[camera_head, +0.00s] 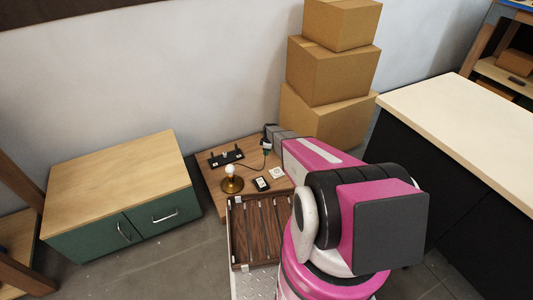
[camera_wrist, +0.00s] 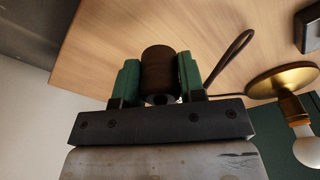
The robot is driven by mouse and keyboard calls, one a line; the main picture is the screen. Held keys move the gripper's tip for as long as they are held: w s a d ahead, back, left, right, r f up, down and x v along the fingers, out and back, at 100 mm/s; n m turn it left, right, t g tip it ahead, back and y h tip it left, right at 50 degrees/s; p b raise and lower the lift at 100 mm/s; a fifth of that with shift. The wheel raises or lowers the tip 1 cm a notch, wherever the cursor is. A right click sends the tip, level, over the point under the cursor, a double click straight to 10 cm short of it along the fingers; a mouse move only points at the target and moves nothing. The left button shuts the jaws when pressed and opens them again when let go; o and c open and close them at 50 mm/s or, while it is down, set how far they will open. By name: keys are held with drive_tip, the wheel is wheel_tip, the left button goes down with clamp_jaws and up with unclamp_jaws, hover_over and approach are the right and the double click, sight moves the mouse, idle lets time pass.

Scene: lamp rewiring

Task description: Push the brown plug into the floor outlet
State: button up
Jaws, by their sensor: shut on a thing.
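The brown plug (camera_wrist: 159,72) is a dark cylinder between the two green fingers of my gripper (camera_wrist: 159,80) in the wrist view. My gripper is shut on it. In the head view my gripper (camera_head: 267,143) is over the back right part of a low wooden board (camera_head: 212,181), and the plug cannot be told apart there. A brown cord (camera_wrist: 232,58) loops beside the plug in the wrist view. A small white square plate (camera_head: 277,172) on the board may be the floor outlet; I cannot tell. No outlet is clear in the wrist view.
A green cabinet (camera_head: 122,195) stands left. Stacked cardboard boxes (camera_head: 331,68) and a pale-topped counter (camera_head: 460,115) are right.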

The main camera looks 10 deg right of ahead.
hover_over(276, 172)
drive_tip(key=shift+s+d+r, duration=0.1)
drive_tip(key=shift+d, duration=0.1)
idle(1.6)
drive_tip(key=shift+f, duration=0.25)
drive_tip(key=shift+f, duration=1.8)
